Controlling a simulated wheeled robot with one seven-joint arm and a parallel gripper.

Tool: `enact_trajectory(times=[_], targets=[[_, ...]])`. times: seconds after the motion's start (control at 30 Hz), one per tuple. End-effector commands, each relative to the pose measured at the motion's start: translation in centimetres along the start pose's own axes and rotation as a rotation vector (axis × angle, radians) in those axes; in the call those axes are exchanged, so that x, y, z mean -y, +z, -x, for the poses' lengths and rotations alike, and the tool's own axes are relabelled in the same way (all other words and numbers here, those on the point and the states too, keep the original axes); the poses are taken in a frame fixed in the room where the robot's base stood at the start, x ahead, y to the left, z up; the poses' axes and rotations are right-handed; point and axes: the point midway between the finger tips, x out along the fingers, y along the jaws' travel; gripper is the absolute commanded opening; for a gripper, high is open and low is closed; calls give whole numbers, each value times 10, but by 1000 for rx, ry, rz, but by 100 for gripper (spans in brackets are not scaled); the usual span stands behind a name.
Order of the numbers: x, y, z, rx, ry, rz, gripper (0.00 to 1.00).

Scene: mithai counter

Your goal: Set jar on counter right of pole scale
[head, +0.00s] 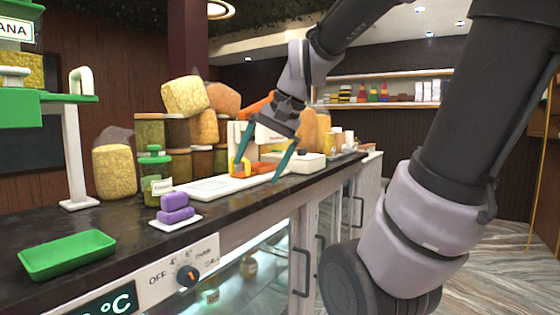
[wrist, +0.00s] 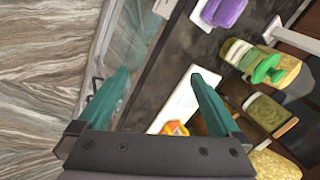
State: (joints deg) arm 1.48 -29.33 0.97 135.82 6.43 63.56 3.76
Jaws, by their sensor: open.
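A jar (head: 155,172) with a green lid and a white label stands on the dark counter (head: 120,222), left of my gripper. My gripper (head: 258,175) points down over the plate's right part. Its teal fingers (wrist: 157,78) are apart with nothing held.
Purple blocks (head: 175,208) sit on a small white dish near the front edge. A green tray (head: 67,254) lies at the left by a white post (head: 75,160). Glass-fronted cabinets are below the counter.

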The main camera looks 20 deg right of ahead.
Motion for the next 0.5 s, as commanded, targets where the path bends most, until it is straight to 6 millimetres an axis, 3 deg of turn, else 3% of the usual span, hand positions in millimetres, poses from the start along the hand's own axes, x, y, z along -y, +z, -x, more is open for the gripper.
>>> enact_trajectory(times=[0.2, 0.5], targets=[[-32, 8, 24, -226, 10, 217, 100], [-38, 8, 29, -279, 17, 270, 100]])
